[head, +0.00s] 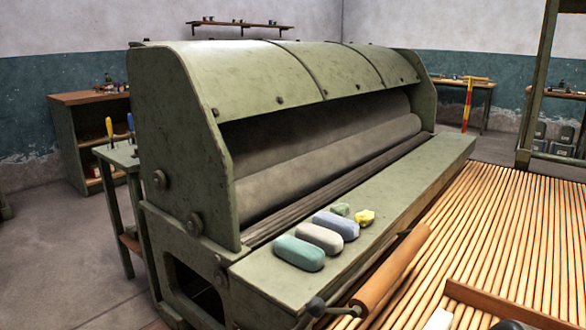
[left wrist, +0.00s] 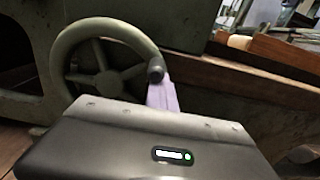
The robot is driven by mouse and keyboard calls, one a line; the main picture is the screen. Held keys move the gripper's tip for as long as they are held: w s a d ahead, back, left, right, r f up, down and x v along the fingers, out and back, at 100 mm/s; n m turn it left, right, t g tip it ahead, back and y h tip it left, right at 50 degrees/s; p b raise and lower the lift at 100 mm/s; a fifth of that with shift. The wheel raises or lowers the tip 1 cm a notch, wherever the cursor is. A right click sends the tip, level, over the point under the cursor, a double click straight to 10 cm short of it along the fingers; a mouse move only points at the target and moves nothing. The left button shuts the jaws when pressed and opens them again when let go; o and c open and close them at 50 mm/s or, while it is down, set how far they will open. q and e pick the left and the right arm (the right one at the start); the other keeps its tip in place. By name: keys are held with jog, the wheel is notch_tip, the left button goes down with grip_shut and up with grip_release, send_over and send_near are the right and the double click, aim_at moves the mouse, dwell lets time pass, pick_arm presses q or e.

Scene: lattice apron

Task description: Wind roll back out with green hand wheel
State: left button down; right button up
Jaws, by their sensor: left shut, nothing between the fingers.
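The green hand wheel (left wrist: 104,72) shows in the left wrist view, mounted on the machine's green side. A dark knob handle (left wrist: 155,71) sits at its right rim. The pale lilac fingers of my left gripper (left wrist: 162,94) are shut and empty, just below and beside the knob; I cannot tell if they touch it. In the head view the green machine (head: 185,110) has a long dark grey roll (head: 310,169) in its opening under the hood. The hand wheel and my right gripper are not visible in the head view.
Several coloured blocks (head: 299,253) lie on the machine's front ledge (head: 395,205). A wooden roller (head: 391,272) lies along the front, beside a slatted wooden bed (head: 490,230). A small side table (head: 120,155) with tools stands left. Floor at left is clear.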

pick_arm(q)
jog(key=shift+w+a+r+p, duration=0.25)
jog(key=shift+w+a+r, duration=0.15)
jog(key=shift+r, duration=0.15)
jog(key=shift+w+a+r+p, duration=0.2)
jog(key=shift+w+a+r, duration=0.15)
jog(key=shift+r, duration=0.2)
jog(key=c, duration=1.3)
grip_release()
jog(key=shift+s, duration=0.1)
jog(key=shift+f, duration=0.1)
jog(key=p+v, duration=0.2)
jog(key=v, duration=0.6)
jog(key=shift+p, duration=0.35)
